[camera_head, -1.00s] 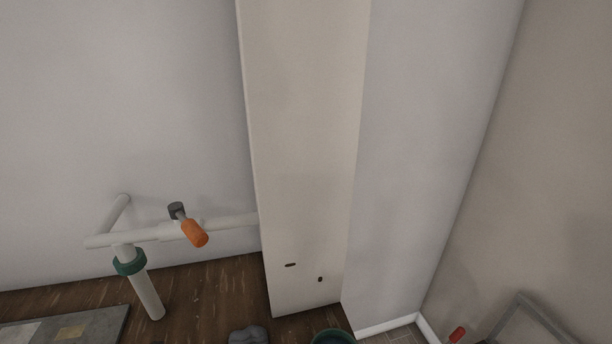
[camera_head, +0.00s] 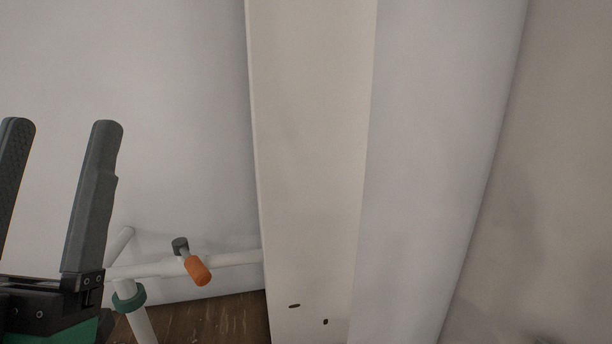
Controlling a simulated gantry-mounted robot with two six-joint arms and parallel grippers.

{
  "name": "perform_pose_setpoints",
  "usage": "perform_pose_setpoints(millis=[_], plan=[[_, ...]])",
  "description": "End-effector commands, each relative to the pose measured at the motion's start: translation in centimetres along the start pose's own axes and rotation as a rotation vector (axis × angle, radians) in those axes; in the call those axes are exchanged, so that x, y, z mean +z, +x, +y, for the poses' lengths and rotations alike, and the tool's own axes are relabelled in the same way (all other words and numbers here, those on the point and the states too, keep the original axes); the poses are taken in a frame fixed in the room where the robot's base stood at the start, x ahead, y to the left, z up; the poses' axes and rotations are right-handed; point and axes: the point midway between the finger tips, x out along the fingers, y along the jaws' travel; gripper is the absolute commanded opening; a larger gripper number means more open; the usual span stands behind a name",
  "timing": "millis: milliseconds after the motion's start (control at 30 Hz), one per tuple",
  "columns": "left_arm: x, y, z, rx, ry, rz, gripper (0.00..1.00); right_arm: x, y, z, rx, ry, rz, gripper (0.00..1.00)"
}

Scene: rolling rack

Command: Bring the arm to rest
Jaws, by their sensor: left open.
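My left gripper (camera_head: 62,128) stands at the left edge of the head view, its two dark fingers pointing up and spread well apart. Nothing shows between the fingers. It is in front of the pale wall and covers part of the white pipe's left end. My right gripper is not in view.
A white pipe (camera_head: 235,259) with an orange-handled valve (camera_head: 198,271) and a green collar (camera_head: 128,298) runs low along the wall. A cream column (camera_head: 312,160) stands in the middle. Some brown wooden floor (camera_head: 215,322) shows at the bottom.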

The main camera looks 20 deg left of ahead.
Motion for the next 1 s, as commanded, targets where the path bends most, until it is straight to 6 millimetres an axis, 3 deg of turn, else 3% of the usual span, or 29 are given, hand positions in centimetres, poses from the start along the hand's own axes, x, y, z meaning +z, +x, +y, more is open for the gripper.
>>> perform_pose_setpoints(millis=[100,133,300,433,533,767,867,1000], plan=[[-0.2,-0.2,6.3,0.2,-0.352,-0.149,0.73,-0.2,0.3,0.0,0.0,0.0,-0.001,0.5],[-1.6,2.2,5.6,0.183,-0.33,-0.143,0.73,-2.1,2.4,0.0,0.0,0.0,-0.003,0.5],[-4.6,7.1,5.1,0.178,-0.32,-0.145,0.73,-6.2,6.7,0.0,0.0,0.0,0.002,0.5],[-6.1,9.5,4.9,0.176,-0.317,-0.145,0.73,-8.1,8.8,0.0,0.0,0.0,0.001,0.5],[-6.4,10.0,4.8,0.176,-0.316,-0.146,0.73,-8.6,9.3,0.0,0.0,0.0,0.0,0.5],[-5.5,8.7,4.9,0.175,-0.314,-0.146,0.73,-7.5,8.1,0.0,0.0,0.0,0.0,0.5],[-4.0,6.4,5.0,0.175,-0.314,-0.146,0.73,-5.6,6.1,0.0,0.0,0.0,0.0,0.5],[-0.7,1.4,5.4,0.175,-0.314,-0.146,0.73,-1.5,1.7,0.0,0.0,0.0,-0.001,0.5]])
